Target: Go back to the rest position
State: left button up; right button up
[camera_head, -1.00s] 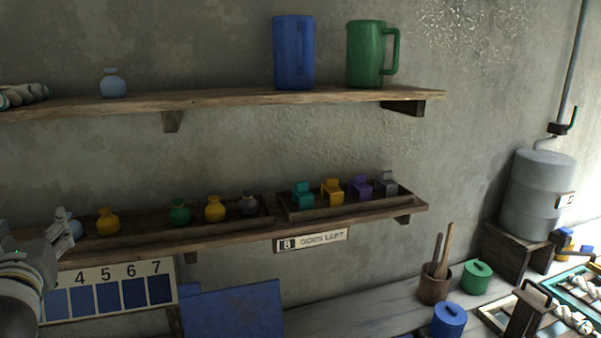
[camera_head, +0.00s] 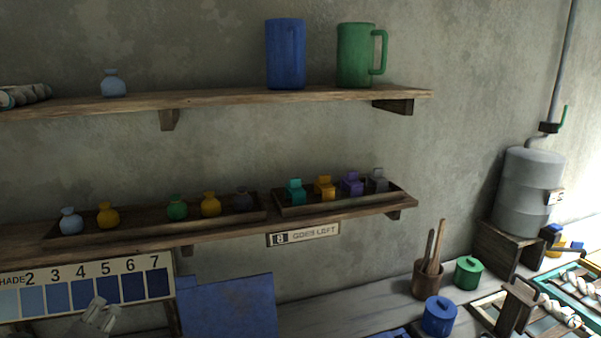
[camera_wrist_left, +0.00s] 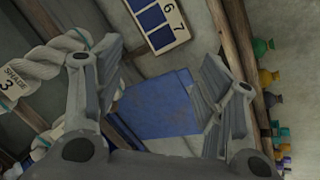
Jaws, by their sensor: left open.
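My left gripper (camera_head: 97,316) shows at the bottom left of the head view, in front of the lower edge of the shade chart (camera_head: 90,284). In the left wrist view the two fingers of my left gripper (camera_wrist_left: 160,68) stand wide apart with nothing between them. Behind them are a blue board (camera_wrist_left: 160,108) and part of the shade chart (camera_wrist_left: 158,22). A light blue jar (camera_head: 70,221) stands on the lower shelf, apart from the gripper. My right gripper is not in view.
White twisted yarn (camera_wrist_left: 45,60) hangs close beside the left finger in the wrist view. The lower shelf (camera_head: 215,238) holds several small jars and coloured blocks. The bench (camera_head: 320,318) carries a blue pot (camera_head: 439,317), a green pot (camera_head: 468,273) and a wooden cup (camera_head: 426,281).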

pick_arm(q)
jog(key=s+d+f+n+g+h, duration=0.35)
jog(key=s+d+f+n, duration=0.45)
jog(key=s+f+n, duration=0.3)
jog(key=s+d+f+n+g+h, duration=0.3)
jog(key=s+d+f+n+g, duration=0.2)
jog(key=s+d+f+n, duration=0.5)
notch_tip(320, 180, down, 32)
jog(key=s+a+m+b, duration=0.2)
jog(key=b, duration=0.3)
jog(key=s+a+f+g+b, duration=0.1)
jog(key=s+f+b, duration=0.1)
jog(key=s+f, duration=0.6)
jog(key=s+a+f+g+b, duration=0.1)
jog(key=s+f+b, duration=0.2)
jog(key=s+f, duration=0.6)
notch_tip(320, 180, down, 7)
jog(key=shift+a+r, duration=0.1)
jog(key=shift+a, duration=0.3)
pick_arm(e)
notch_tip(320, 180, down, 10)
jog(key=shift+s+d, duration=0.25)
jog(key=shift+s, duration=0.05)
